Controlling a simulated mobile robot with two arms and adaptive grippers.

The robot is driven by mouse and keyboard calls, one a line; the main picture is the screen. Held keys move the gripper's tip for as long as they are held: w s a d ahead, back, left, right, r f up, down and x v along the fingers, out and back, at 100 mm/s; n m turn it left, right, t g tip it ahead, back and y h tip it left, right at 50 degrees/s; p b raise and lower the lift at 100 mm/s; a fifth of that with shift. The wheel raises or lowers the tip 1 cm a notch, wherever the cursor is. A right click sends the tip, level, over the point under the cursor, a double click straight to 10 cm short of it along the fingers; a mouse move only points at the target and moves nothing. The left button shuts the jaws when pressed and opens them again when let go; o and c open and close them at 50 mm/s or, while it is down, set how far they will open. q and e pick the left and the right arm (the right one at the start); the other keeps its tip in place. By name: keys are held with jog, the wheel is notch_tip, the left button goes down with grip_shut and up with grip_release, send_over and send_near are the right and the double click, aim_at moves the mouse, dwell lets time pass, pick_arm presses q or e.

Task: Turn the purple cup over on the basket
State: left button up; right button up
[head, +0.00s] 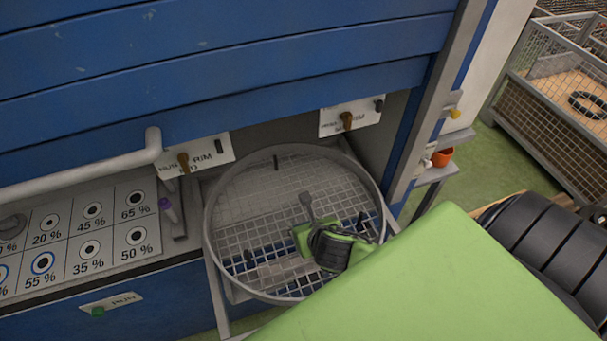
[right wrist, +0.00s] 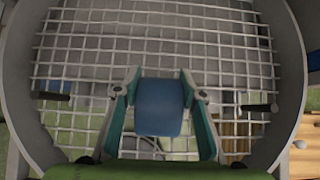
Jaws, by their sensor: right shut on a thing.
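The basket (head: 209,225) is a round grey wire-mesh tray with a raised rim, in front of the blue cabinet. My right gripper (head: 322,225) is over its right half in the head view, its arm coming in from the lower right. In the right wrist view my right gripper (right wrist: 160,96) is shut on a smooth blue cup-like thing (right wrist: 159,108), which I take for the purple cup. It is between the two fingers with the mesh behind it. In the head view I cannot make out the cup, nor whether it touches the mesh. My left gripper is not in view.
A grey pipe (head: 90,172) runs above the panel. An orange cup (head: 442,157) stands on a small shelf at the right. A mesh crate (head: 550,125) is farther right.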

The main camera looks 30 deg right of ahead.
jog(key=shift+f, duration=0.45)
dwell(0.3)
jog(key=o, duration=1.4)
jog(key=v, duration=1.2)
